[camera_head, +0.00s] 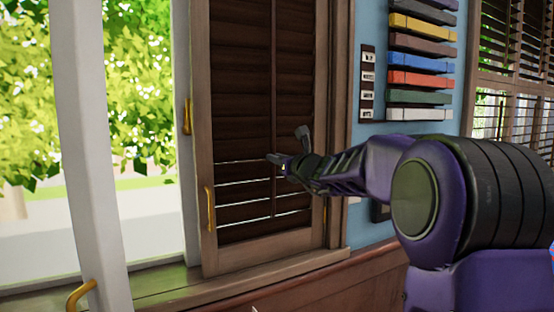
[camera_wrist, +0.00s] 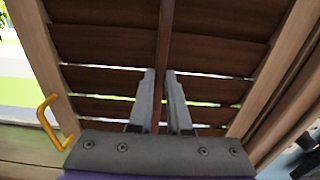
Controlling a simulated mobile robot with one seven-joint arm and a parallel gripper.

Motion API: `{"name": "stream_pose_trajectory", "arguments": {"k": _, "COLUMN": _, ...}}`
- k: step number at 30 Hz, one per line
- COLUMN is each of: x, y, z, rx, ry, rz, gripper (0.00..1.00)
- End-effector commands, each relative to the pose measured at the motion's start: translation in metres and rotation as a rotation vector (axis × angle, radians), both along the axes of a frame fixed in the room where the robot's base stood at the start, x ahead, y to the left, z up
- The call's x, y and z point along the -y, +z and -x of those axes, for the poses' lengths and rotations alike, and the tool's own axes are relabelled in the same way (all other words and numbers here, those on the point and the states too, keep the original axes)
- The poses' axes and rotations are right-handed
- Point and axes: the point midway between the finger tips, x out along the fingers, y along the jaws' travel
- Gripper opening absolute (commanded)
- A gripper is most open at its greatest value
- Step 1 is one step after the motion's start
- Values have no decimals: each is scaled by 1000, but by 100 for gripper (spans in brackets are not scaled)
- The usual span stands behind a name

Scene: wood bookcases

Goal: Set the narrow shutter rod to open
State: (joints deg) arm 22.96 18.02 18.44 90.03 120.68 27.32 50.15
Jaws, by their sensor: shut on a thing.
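The narrow shutter rod (camera_head: 273,90) is a thin dark brown vertical bar down the middle of the brown slatted shutter (camera_head: 240,252). In the wrist view the rod (camera_wrist: 164,35) runs straight between the two grey fingers. My gripper (camera_head: 276,160), also in the wrist view (camera_wrist: 160,75), is shut on the rod at its lower half. The slats (camera_wrist: 95,45) lie mostly flat and overlapping, with thin bright gaps showing between several of the lower ones. The finger contact itself is partly hidden in the head view.
A yellow handle (camera_head: 210,210) is on the shutter's left frame. A white window frame (camera_head: 90,150) with another yellow handle (camera_head: 80,294) stands open at the left. Coloured bars (camera_head: 421,51) hang on the blue wall at the right. A wooden sill (camera_head: 160,288) runs below.

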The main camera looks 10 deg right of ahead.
Motion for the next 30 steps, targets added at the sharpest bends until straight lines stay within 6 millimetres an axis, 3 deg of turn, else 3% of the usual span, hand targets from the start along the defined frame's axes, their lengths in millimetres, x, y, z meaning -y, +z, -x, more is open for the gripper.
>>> {"name": "stream_pose_trajectory", "arguments": {"k": 13, "x": 3, "y": -44, "z": 11, "rx": -1, "ry": 0, "rz": 0, "gripper": 0}}
{"name": "stream_pose_trajectory", "arguments": {"k": 24, "x": 4, "y": -47, "z": 13, "rx": -6, "ry": 0, "rz": 1, "gripper": 0}}
{"name": "stream_pose_trajectory", "arguments": {"k": 25, "x": 4, "y": -47, "z": 13, "rx": -7, "ry": 0, "rz": 1, "gripper": 18}}
{"name": "stream_pose_trajectory", "arguments": {"k": 30, "x": 4, "y": -46, "z": 13, "rx": -5, "ry": 0, "rz": 1, "gripper": 46}}
